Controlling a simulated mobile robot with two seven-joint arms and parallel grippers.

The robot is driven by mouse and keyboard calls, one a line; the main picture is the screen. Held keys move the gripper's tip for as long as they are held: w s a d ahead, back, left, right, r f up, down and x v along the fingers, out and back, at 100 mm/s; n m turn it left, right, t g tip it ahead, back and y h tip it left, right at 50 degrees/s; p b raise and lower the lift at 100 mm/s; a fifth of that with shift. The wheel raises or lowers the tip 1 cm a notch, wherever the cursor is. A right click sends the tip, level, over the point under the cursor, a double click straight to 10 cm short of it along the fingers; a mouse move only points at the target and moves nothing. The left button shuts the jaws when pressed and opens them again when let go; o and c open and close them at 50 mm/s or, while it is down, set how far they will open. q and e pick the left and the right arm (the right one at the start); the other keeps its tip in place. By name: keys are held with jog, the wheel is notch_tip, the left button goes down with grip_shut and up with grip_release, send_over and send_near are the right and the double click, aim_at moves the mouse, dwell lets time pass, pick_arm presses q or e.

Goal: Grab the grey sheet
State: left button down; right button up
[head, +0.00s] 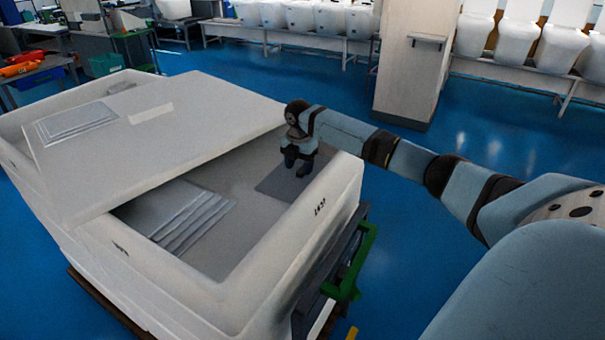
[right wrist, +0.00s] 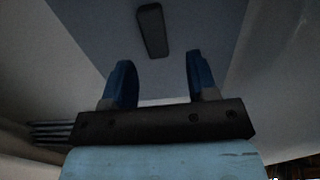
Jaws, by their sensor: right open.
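The grey sheet (head: 274,184) lies flat inside the white tub (head: 318,208), near its right end. It also shows in the right wrist view (right wrist: 100,32), with a small dark oblong piece (right wrist: 152,30) seen against it. My right gripper (head: 296,167) points down over the sheet, and its blue fingers (right wrist: 158,66) are apart with nothing between them. I cannot tell whether the fingertips touch the sheet. The gripper hides part of the sheet in the head view. My left gripper is not in view.
A white board (head: 195,130) covers the middle of the tub and carries thin sheets (head: 76,124). A stack of lighter grey sheets (head: 185,215) lies in the tub's near left part. The tub's raised walls surround the gripper. A pale column (head: 408,70) stands behind.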

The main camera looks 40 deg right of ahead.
aim_at(302, 172)
notch_tip(302, 172, down, 2)
jog(key=shift+w+f, duration=0.1)
jog(key=shift+f, duration=0.15)
grip_shut()
jog(key=shift+r, duration=0.1)
